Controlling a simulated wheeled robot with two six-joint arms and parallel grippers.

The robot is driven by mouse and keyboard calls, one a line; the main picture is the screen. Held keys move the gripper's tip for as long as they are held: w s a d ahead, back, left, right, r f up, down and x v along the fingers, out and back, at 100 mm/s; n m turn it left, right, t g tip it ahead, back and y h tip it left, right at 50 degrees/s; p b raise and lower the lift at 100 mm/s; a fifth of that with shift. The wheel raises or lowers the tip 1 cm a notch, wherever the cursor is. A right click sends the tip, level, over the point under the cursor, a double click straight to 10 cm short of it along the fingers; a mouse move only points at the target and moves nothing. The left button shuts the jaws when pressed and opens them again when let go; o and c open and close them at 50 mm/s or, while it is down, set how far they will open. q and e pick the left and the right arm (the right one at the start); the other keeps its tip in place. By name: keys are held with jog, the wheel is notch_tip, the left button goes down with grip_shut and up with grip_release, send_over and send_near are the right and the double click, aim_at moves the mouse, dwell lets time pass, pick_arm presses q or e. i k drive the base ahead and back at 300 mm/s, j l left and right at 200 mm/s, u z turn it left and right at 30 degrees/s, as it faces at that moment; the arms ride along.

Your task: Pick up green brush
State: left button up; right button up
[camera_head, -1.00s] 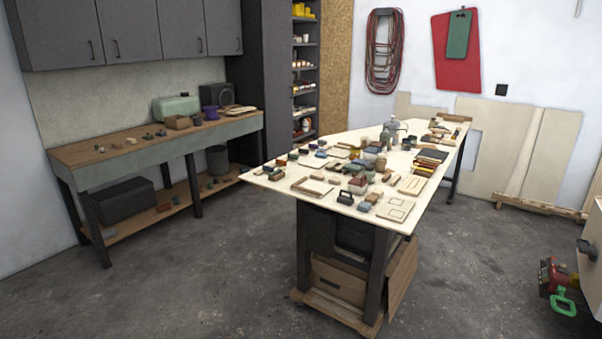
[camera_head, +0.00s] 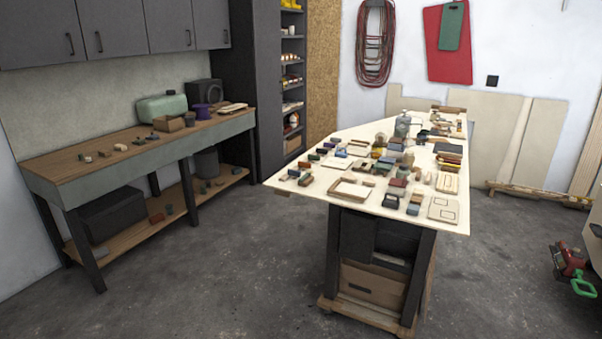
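A light plywood-topped table (camera_head: 316,191) on dark legs stands right of centre, covered with many small objects. A dark, handled block (camera_head: 391,201), possibly brush-like, lies near its front edge. Several small dark green pieces lie among the others, but I cannot tell which, if any, is the green brush. Neither of my grippers is in view.
A workbench (camera_head: 110,171) with a green box (camera_head: 162,109) and small items runs along the left wall. A red machine with a green handle (camera_head: 584,287) sits at the right edge. A cardboard box (camera_head: 372,286) is under the table. The grey floor in front is clear.

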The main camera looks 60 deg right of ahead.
aim_at(310, 172)
jog(key=i+z, duration=0.25)
jog(key=i, duration=0.35)
jog(key=i+j+z, duration=0.2)
jog(key=i, duration=0.35)
jog(key=i+l+z, duration=0.1)
jog(key=z, duration=0.3)
jog(key=i+z, duration=0.5)
jog(key=z, duration=0.25)
jog(key=i+j+z, duration=0.1)
jog(key=z, duration=0.3)
jog(key=i+z, duration=0.7)
jog(key=z, duration=0.2)
jog(key=i+j+z, duration=0.15)
jog(key=i+z, duration=0.3)
jog(key=k, duration=0.1)
